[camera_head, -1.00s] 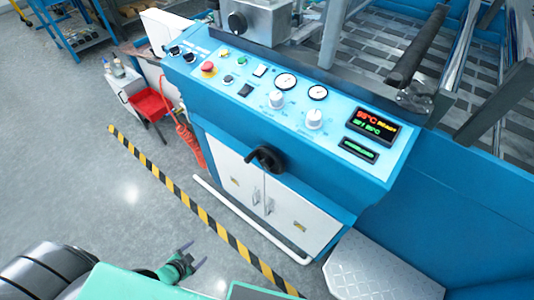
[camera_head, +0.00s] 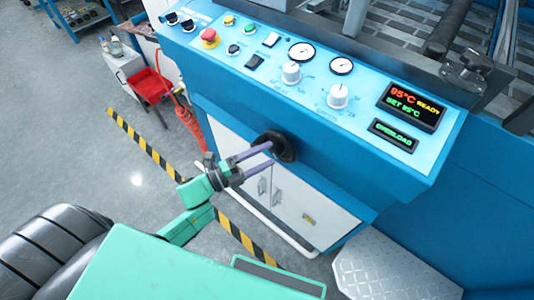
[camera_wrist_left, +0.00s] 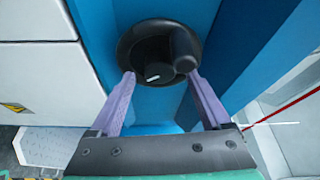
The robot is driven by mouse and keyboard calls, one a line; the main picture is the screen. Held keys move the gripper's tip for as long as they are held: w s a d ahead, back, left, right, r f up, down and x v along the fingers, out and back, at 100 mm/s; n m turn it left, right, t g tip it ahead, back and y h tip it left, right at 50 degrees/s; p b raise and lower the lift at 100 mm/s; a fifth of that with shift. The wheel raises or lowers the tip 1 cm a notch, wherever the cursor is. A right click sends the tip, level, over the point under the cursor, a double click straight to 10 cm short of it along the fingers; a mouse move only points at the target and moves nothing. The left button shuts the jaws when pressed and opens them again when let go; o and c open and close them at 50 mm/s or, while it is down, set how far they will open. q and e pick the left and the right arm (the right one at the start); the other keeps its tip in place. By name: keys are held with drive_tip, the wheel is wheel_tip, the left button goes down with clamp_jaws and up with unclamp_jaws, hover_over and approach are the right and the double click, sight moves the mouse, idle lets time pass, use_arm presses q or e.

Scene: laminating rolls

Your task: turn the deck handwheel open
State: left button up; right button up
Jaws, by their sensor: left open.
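The deck handwheel (camera_head: 282,146) is a black round wheel with a knob, mounted on the blue front of the machine below the control panel. It also shows in the left wrist view (camera_wrist_left: 145,45), with its knob at the right and a white mark near its middle. My left gripper (camera_head: 271,154) is open, its two purple fingers pointing at the wheel. In the left wrist view the fingertips (camera_wrist_left: 160,75) lie at either side of the wheel's near rim; I cannot tell whether they touch it. My right gripper is not in view.
The control panel (camera_head: 300,75) above has knobs, gauges and a display reading 95°C READY. White cabinet doors (camera_head: 285,205) are below the wheel. A metal tread plate (camera_head: 390,268) is at lower right.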

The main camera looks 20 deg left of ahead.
use_arm(q)
drive_tip(key=shift+w+d, duration=0.3)
clamp_jaws()
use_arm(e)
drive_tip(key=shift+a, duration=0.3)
